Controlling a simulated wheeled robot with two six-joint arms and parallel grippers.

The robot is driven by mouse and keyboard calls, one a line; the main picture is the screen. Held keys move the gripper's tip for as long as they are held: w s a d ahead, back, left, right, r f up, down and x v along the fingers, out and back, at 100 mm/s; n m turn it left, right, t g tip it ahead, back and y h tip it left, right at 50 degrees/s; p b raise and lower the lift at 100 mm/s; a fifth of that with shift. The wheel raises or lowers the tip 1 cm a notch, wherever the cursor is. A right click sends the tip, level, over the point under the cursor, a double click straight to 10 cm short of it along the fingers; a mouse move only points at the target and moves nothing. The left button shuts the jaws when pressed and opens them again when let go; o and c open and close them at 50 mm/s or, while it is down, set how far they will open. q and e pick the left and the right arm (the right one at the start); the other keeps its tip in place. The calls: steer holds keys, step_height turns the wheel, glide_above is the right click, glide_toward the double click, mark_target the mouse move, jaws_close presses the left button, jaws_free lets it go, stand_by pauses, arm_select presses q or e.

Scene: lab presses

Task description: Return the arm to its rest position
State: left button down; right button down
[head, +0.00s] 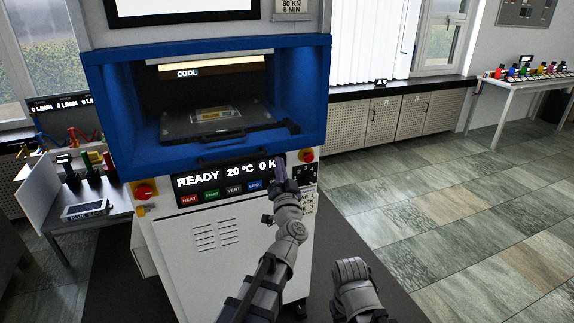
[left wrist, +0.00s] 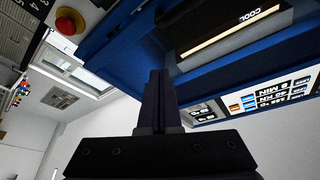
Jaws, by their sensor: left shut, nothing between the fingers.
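My left arm (head: 289,225) reaches up in front of the press, and its gripper (head: 280,168) is at the right end of the control panel, just below the blue frame. In the left wrist view the two dark fingers of the left gripper (left wrist: 157,98) lie together, shut and empty, with the blue frame behind them. Part of my right arm (head: 355,283) shows at the bottom; its gripper is out of view. The press (head: 216,240) has an open blue chamber with a dark plate (head: 216,119) inside. Its display (head: 223,174) reads READY and 20 °C; the rest is partly covered.
Red knobs sit at the panel's left (head: 144,190) and right (head: 306,155). A side table (head: 88,222) with small tools stands left. Tiled floor (head: 450,220) is clear to the right; a bench (head: 495,84) with coloured items stands at the far right.

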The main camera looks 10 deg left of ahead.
arm_select(q)
steer(key=s+d+f+m+g+h, duration=0.2)
steer(key=d+f+g+h, duration=0.3)
steer(key=f, duration=0.3)
steer(key=s+d+f+m+g+h, duration=0.25)
steer(key=d+f+h, duration=0.25)
steer(key=f+h, duration=0.3)
steer(key=s+a+f+n+g+y, duration=0.3)
steer(key=s+a+f+g, duration=0.25)
steer(key=s, duration=0.35)
steer(key=s+a+f+n+g+y, duration=0.2)
steer(key=s+a+f+n+g, duration=0.2)
steer(key=s+f+g, duration=0.3)
steer(key=s+d+r+m+y+p, duration=0.1)
steer(key=s+d+m+y, duration=0.1)
steer(key=s+d, duration=0.6)
steer(key=d+m, duration=0.1)
steer(key=d, duration=0.1)
steer(key=shift+s+d+m+g, duration=0.25)
steer(key=shift+d+m+g, duration=0.05)
steer(key=shift+d+m, duration=0.1)
